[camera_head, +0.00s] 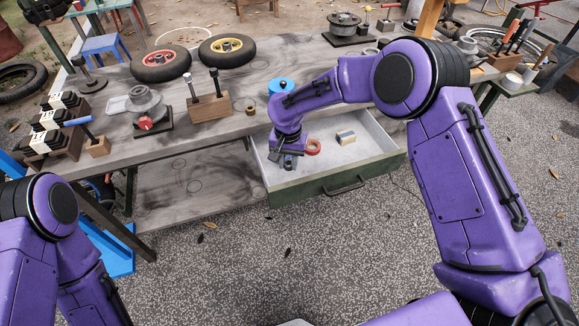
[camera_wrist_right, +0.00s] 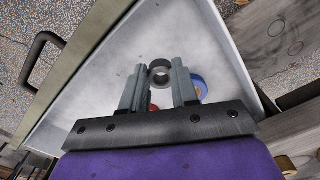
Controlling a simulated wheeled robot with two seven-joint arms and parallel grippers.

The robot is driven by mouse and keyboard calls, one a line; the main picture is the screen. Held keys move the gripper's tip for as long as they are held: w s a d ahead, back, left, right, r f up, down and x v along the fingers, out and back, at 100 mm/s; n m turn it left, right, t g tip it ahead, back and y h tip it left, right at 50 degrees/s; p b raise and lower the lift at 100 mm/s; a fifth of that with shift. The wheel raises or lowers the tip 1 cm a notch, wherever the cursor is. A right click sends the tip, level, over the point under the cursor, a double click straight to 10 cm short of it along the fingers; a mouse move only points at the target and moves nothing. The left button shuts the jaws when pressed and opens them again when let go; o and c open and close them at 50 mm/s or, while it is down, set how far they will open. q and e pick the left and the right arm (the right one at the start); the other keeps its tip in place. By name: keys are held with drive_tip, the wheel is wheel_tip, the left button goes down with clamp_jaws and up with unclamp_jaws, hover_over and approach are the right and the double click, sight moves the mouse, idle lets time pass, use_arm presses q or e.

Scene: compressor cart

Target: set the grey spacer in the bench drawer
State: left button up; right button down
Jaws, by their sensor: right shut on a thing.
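The bench drawer (camera_head: 365,180) is pulled open, with a pale inside and a green front. It also shows in the right wrist view (camera_wrist_right: 100,85). My right gripper (camera_head: 285,160) points down into the left part of the drawer. In the right wrist view, its fingers (camera_wrist_right: 159,85) are shut on the grey spacer (camera_wrist_right: 160,65), a small dark grey ring held at the fingertips. Whether the spacer touches the drawer floor, I cannot tell. In the head view the spacer is not clearly visible. My left arm shows at the lower left, but its gripper is out of view.
A blue-rimmed round thing (camera_wrist_right: 198,87) shows beside the right finger. A wooden block with upright tools (camera_head: 209,106) stands on the bench. The drawer's right part is clear.

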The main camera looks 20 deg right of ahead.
sight(289, 176)
drive_tip(key=f, duration=0.2)
drive_tip(key=w+f, duration=0.1)
drive_tip(key=shift+d+f, duration=0.25)
drive_tip(key=shift+f, duration=0.05)
drive_tip(key=shift+w+f, duration=0.1)
drive_tip(key=shift+f, duration=0.35)
drive_tip(key=shift+f, duration=0.15)
drive_tip(key=c, duration=0.9)
unclamp_jaws()
drive_tip(key=shift+o, duration=0.2)
wheel_tip(289, 176, up, 12)
drive_tip(key=shift+r, duration=0.2)
